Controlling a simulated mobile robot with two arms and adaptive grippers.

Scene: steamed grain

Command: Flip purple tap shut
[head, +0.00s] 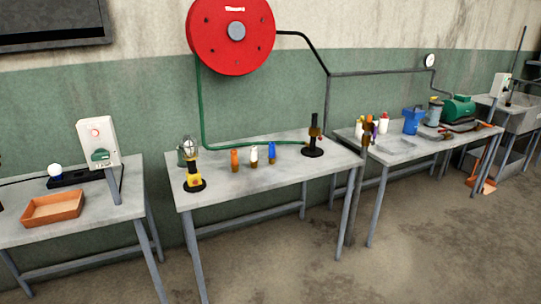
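Neither of my grippers is in view.
The middle table (290,177) carries a yellow-based lamp (194,180), small orange, white and blue items, and a black stand (313,148). The right-hand table holds a blue container (413,120) and a green machine (458,109). Floor (420,260) in front is clear.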

